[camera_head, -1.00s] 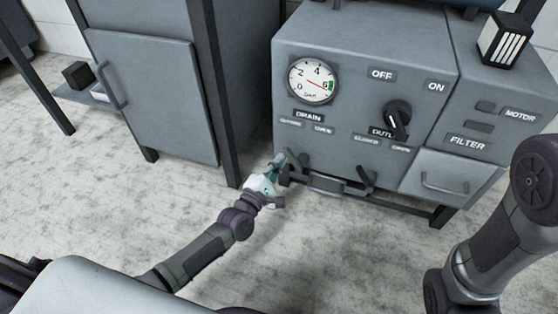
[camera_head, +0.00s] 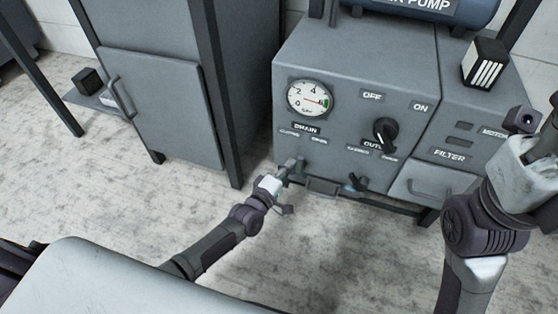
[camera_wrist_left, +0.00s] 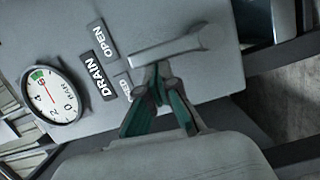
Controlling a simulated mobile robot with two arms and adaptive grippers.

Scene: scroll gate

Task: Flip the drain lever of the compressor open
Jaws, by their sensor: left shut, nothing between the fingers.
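The compressor's grey front panel (camera_head: 335,65) stands ahead, with the DRAIN label (camera_head: 306,128) under the gauge. The drain lever shows in the left wrist view as a light grey handle (camera_wrist_left: 180,45), sticking out beside the DRAIN, OPEN and partly covered CLOSED labels. My left gripper (camera_head: 285,172) is at the lever under the DRAIN label. In the left wrist view its teal fingers (camera_wrist_left: 157,85) converge to shut tips, with nothing between them.
A filter drawer (camera_head: 432,183) is farther right. A grey cabinet (camera_head: 163,100) stands left. The floor (camera_head: 100,190) in front is clear.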

